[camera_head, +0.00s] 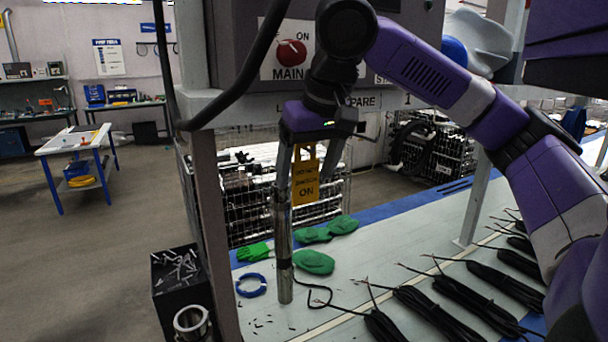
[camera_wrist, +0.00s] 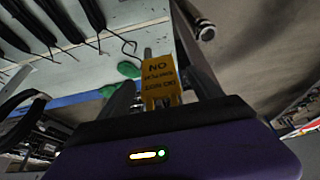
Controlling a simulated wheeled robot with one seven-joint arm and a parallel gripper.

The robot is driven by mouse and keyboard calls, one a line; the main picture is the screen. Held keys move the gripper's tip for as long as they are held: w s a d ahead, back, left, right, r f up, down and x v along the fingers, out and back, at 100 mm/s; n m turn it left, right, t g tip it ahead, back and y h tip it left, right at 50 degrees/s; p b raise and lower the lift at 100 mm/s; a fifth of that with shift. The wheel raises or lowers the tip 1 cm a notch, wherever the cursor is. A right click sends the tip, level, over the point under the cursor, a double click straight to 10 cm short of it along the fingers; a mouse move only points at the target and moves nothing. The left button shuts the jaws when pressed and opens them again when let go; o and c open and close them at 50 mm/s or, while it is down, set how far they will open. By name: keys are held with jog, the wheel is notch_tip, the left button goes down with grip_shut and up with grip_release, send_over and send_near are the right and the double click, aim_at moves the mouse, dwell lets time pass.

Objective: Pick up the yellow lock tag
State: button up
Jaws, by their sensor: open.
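The yellow lock tag (camera_head: 306,183) hangs upright below the grey switch box, with dark lettering that ends in "ON". In the wrist view the tag appears between the two fingers (camera_wrist: 155,88). I cannot tell whether it is between them in depth or just beyond the tips. No finger visibly closes on it. The tag's top is partly hidden by my gripper in the head view.
A metal pump tube (camera_head: 283,250) stands upright on the bench just below my left finger. Green gloves (camera_head: 314,262), a blue ring (camera_head: 251,285) and several black cable bundles (camera_head: 437,312) lie on the bench. The switch box (camera_head: 250,50) and a post (camera_head: 212,220) stand close by.

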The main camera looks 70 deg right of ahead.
jog(key=shift+x, duration=0.95)
jog(key=c, duration=1.4)
jog(key=shift+r, duration=0.15)
jog(key=shift+c, duration=0.2)
